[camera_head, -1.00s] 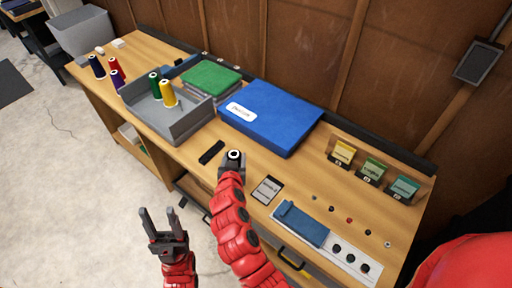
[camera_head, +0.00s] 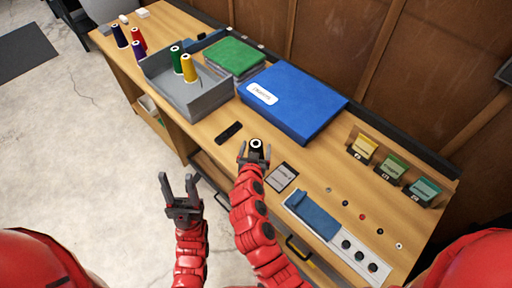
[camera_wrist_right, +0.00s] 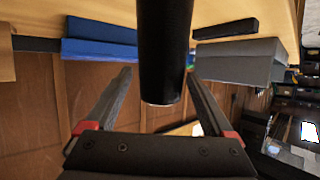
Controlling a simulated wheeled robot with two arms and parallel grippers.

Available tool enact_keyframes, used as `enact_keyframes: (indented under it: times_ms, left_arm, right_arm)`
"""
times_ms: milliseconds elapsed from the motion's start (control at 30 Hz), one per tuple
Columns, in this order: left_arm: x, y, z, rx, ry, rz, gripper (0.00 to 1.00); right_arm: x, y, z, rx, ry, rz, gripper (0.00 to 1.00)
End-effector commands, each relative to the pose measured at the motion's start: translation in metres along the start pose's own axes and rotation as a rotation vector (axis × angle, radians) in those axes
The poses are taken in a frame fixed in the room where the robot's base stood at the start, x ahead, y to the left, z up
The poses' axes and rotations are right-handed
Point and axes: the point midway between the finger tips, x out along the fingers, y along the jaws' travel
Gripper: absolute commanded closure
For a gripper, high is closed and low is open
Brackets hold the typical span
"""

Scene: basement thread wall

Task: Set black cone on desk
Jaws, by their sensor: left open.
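The black cone (camera_head: 256,145) is a dark thread spool with a pale ring on top. It is upright at the desk's front edge, between the fingers of my right gripper (camera_head: 255,155). In the right wrist view the cone (camera_wrist_right: 165,45) fills the space between the fingertips, and the gripper looks shut on it. I cannot tell whether its base touches the desk. The wooden desk (camera_head: 215,150) runs along the wall. My left gripper (camera_head: 180,190) is open and empty, off the desk's front edge above the floor.
A black bar (camera_head: 229,132) and a dark card (camera_head: 281,177) lie on either side of the cone. Behind are a blue box (camera_head: 295,100) and a grey tray (camera_head: 205,100) with green and yellow spools. Several spools stand further left. A control panel (camera_head: 340,240) is to the right.

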Motion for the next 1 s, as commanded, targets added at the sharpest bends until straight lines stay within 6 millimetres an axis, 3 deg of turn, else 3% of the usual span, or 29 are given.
enact_keyframes:
  times_ms: [267, 700, 1000]
  left_arm:
    - [-0.004, 0.000, 0.001, 0.000, 0.000, 0.000, 0.50]
    - [-0.028, 0.001, 0.005, 0.000, 0.000, 0.000, 0.50]
    - [-0.033, 0.002, 0.005, 0.000, 0.000, 0.000, 0.50]
  right_arm:
    - [-0.009, -0.002, 0.000, 0.002, 0.003, -0.003, 0.13]
    - [-0.090, -0.002, 0.002, 0.003, 0.001, -0.006, 0.13]
    - [-0.118, -0.001, 0.000, 0.000, 0.002, -0.003, 0.13]
